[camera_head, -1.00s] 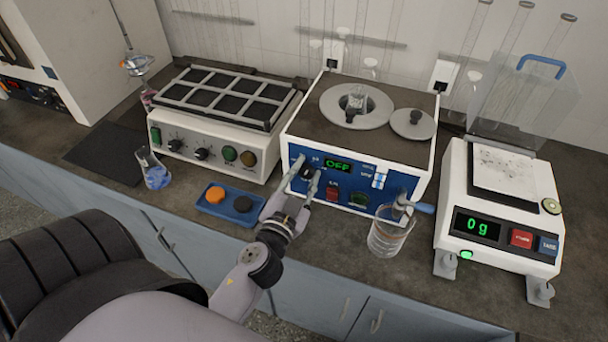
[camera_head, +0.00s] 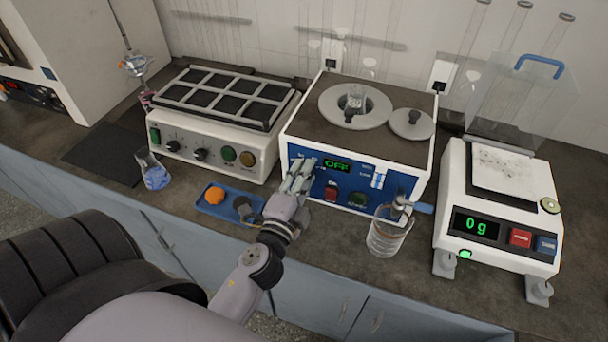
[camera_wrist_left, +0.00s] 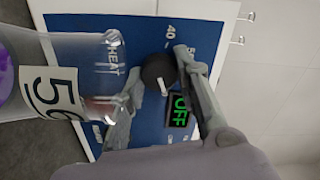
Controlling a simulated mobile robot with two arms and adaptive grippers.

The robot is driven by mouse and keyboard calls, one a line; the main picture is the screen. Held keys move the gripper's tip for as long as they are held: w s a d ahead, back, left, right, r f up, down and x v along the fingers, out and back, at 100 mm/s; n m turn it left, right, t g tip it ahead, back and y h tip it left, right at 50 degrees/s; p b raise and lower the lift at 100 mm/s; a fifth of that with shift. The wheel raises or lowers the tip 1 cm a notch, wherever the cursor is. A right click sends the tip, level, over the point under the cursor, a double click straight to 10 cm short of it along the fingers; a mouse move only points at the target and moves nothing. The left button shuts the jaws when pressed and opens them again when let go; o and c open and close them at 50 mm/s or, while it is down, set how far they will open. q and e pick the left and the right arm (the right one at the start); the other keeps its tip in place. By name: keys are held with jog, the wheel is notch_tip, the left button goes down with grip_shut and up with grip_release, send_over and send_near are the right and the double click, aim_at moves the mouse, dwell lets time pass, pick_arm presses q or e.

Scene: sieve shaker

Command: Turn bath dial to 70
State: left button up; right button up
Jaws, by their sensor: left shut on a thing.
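The water bath (camera_head: 400,165) is a white box with a blue front panel and a green display (camera_head: 337,165) reading OFF. It stands in the middle of the bench in the head view. Its black bath dial (camera_wrist_left: 158,70) with a white pointer shows in the left wrist view, beside a printed 40. My left gripper (camera_head: 299,178) is at the panel's left part, with its fingers (camera_wrist_left: 160,76) on either side of the dial, shut on it. In the head view the fingers hide the dial. My right gripper is not in view.
A glass beaker (camera_head: 385,238) stands before the bath under a tap with a blue lever (camera_head: 424,208). A blue tray (camera_head: 226,210) lies close left of my wrist. A balance (camera_head: 498,222) reading 0g stands right; a shaker (camera_head: 205,145) stands left.

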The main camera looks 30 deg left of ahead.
pick_arm(q)
jog(key=shift+m, duration=0.6)
jog(key=o, duration=1.2)
jog(key=shift+c, duration=0.2)
